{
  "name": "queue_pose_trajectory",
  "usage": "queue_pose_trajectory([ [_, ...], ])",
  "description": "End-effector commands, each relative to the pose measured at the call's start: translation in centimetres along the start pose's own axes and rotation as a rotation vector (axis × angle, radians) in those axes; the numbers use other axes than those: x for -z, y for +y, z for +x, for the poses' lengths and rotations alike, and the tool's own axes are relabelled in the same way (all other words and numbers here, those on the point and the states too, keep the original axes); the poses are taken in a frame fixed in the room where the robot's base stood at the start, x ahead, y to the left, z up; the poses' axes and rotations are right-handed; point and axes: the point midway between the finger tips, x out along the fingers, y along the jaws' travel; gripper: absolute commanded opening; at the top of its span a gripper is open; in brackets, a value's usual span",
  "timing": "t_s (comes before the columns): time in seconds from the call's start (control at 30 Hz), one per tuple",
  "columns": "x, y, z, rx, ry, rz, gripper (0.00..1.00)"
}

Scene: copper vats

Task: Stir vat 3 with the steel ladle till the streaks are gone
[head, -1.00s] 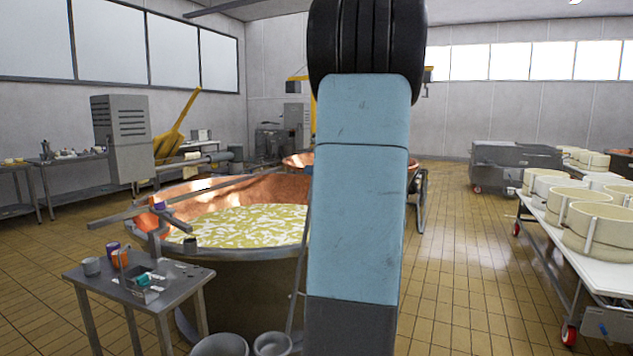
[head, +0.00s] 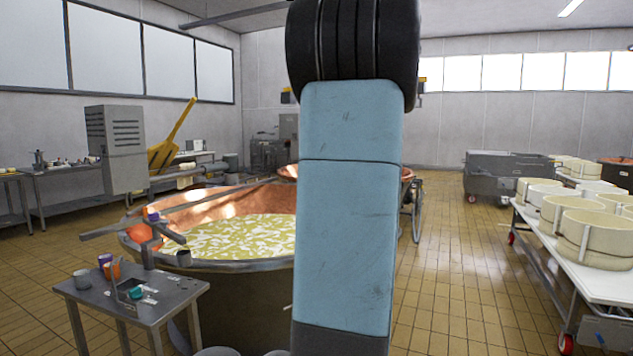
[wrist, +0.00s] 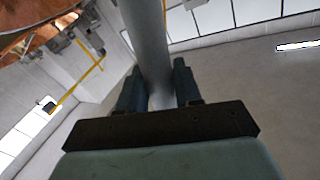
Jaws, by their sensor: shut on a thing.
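The nearest copper vat (head: 272,199) stands left of centre in the head view, partly behind my arm. Its yellow-green liquid (head: 235,236) shows many white streaks. I can read no number on it. In the wrist view, my gripper (wrist: 157,88) is shut on a thick grey round shaft (wrist: 146,35), with a finger on each side. The shaft runs up out of the picture. It may be the steel ladle's handle, but no bowl shows. My gripper is out of the head view.
A small steel table (head: 165,300) with cups and small items stands front left of the vat. A grey beam (head: 215,197) crosses above the vat. A white table with several round moulds (head: 597,228) stands at right. Tiled floor between is clear.

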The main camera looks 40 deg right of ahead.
Motion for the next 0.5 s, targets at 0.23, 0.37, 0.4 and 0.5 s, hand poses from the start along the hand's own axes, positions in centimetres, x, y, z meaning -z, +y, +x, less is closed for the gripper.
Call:
queue_pose_trajectory([
  [0.23, 0.5, 0.1, -3.2, -0.001, 0.002, -0.001, 0.0],
  [0.37, 0.7, 0.2, -4.9, 0.0, 0.003, -0.002, 0.0],
  [0.4, 0.8, 0.2, -5.4, 0.0, 0.003, -0.002, 0.0],
  [0.5, 0.9, 0.3, -6.7, -0.001, 0.002, -0.002, 0.0],
])
